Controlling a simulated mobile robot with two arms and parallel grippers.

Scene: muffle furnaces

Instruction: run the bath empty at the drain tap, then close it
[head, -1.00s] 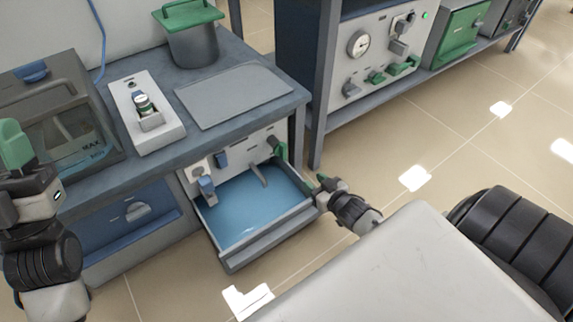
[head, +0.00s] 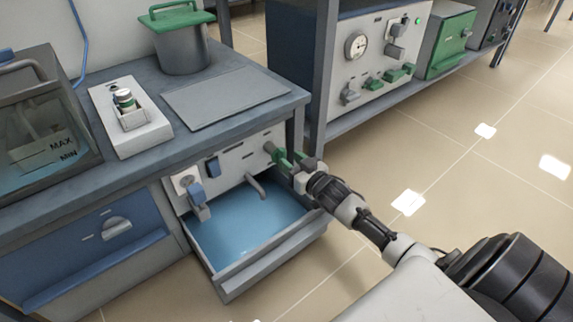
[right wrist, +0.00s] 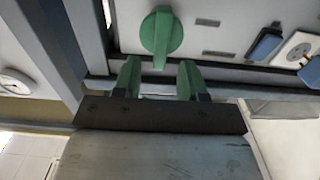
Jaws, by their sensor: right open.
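A green tap knob (head: 269,148) sits on the white front panel below the bench top. A grey spout (head: 256,186) sticks out beside it, above an open basin (head: 222,284) with blue liquid in it. My right gripper (head: 290,158) is right at the knob's side in the head view. In the right wrist view its green fingers (right wrist: 159,79) are open and empty, with the knob (right wrist: 161,36) just beyond the gap, apart from them. A clear tank (head: 48,130) marked MAX and MIN stands on the bench at left. My left gripper is out of view.
A blue switch (head: 212,167) and a blue-handled fitting (head: 196,194) are on the same panel. A bench leg (head: 321,90) stands close to the right of my gripper. A white holder with a vial (head: 125,100) and a green-lidded pot (head: 180,45) stand on the bench.

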